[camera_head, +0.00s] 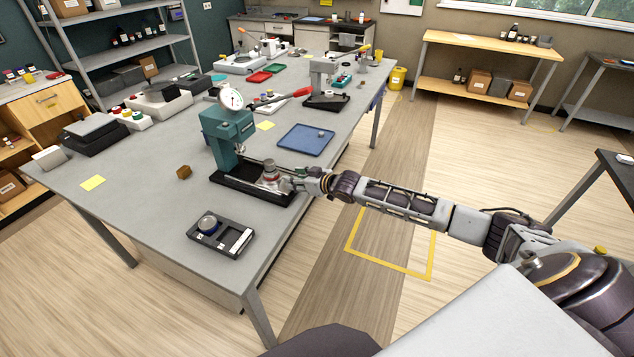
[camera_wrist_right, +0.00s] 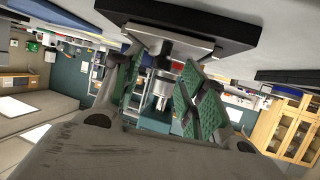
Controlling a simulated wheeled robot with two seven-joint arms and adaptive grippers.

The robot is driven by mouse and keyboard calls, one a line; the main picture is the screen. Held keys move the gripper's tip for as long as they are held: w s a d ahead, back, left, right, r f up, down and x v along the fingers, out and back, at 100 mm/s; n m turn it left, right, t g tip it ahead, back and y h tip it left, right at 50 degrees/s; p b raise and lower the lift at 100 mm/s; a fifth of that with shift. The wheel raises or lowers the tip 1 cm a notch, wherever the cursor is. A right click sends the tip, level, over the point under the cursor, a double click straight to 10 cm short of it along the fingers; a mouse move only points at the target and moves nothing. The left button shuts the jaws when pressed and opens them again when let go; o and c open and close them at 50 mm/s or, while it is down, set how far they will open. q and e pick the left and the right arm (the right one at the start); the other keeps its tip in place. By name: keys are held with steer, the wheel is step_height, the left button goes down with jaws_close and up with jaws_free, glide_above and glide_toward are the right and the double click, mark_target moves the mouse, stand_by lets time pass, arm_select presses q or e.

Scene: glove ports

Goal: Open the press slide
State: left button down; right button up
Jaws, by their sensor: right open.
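The teal press (camera_head: 226,135) stands near the table's front edge, with a round dial gauge (camera_head: 230,98) on top and a red-tipped lever to the right. Its black base (camera_head: 235,183) carries a silver part (camera_head: 269,168) at the right end. My right gripper (camera_head: 290,182) is at that end of the base, beside the silver part. In the right wrist view, which looks upside down, the green-padded fingers (camera_wrist_right: 160,92) are apart. A silver cylindrical part (camera_wrist_right: 161,88) shows between them, below the black base (camera_wrist_right: 190,20). I cannot tell whether they touch it. My left gripper is out of view.
A black tray (camera_head: 204,245) with a round metal piece lies in front of the press. Floor on the right is clear, with a yellow outline (camera_head: 388,268).

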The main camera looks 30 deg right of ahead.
steer(key=v, duration=1)
stand_by(0.8)
steer(key=shift+s+r, duration=0.15)
steer(key=shift+n, duration=0.3)
stand_by(0.4)
